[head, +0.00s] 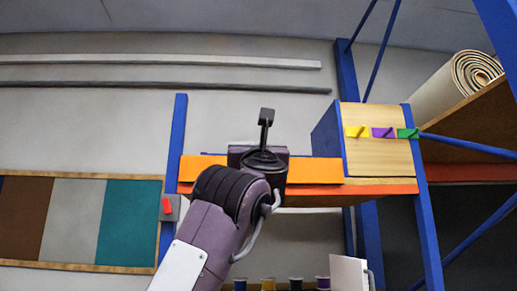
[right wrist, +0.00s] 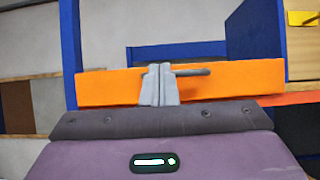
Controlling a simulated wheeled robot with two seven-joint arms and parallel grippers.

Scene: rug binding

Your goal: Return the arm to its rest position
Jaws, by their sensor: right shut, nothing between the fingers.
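My right arm rises from the bottom of the head view, and its gripper (head: 266,116) is in front of the orange shelf panel (head: 318,171). In the right wrist view the grey fingers (right wrist: 158,84) are pressed together with nothing between them. They overlap the orange panel (right wrist: 110,87) in the picture; I cannot tell whether they touch it. A dark bar-shaped handle (right wrist: 195,72) shows just right of the fingers. My left gripper is out of both views.
A rolled rug (head: 450,88) lies on the upper right shelf. Blue posts (head: 178,130) frame the rack. Several spools (head: 268,284) and a white panel (head: 348,272) are below.

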